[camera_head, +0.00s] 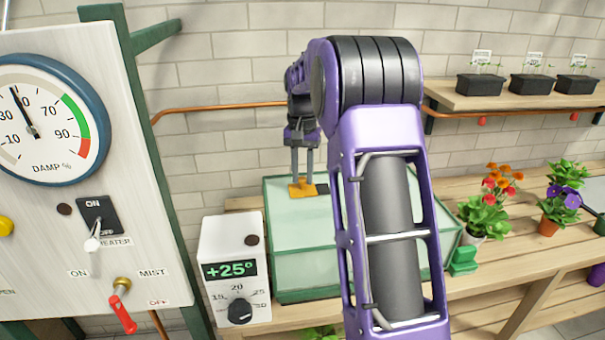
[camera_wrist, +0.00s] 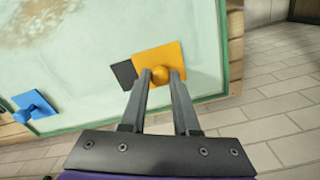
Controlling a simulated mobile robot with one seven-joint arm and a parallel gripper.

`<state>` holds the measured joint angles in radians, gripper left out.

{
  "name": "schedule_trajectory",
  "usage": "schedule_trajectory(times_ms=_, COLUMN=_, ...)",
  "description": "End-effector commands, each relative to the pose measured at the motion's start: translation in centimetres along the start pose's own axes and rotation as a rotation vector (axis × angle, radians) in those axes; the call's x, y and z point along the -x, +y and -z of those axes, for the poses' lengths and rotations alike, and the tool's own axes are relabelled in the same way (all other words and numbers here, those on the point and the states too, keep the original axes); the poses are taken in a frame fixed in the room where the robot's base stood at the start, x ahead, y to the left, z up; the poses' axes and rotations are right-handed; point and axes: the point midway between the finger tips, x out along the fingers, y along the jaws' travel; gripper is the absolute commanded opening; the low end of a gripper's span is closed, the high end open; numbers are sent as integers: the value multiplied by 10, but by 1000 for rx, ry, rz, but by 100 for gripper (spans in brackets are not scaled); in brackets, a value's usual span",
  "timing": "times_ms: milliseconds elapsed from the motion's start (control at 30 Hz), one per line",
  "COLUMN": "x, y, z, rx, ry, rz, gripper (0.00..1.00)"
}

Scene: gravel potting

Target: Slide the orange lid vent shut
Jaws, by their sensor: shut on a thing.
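The orange lid vent (camera_head: 301,190) is a flat orange plate on top of the green-framed glass case (camera_head: 283,241). In the wrist view the orange vent (camera_wrist: 153,56) has a round orange knob between my fingertips. My gripper (camera_wrist: 161,75) is shut on that knob; my gripper (camera_head: 303,180) also shows from above in the head view. A dark opening (camera_wrist: 124,74) shows beside the vent, on its left in the wrist view, so the vent covers it only partly. A blue vent with a knob (camera_wrist: 34,106) sits on the same lid, further left.
A white thermostat box (camera_head: 236,262) reading +25° stands left of the case. A control panel (camera_head: 60,230) with a gauge is at far left. Potted flowers (camera_head: 487,205) stand on the wooden bench at right. My arm hides part of the case.

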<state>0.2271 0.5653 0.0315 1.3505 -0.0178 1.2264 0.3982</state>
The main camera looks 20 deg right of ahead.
Motion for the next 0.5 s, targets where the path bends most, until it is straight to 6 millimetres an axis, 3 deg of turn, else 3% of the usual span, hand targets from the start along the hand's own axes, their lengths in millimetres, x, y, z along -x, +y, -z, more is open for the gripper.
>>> schedule_trajectory(times_ms=267, x=1, y=1, z=1, rx=0, ry=1, rz=0, gripper=0)
schedule_trajectory(times_ms=500, x=3, y=33, z=14, rx=-5, ry=2, rz=-3, gripper=0)
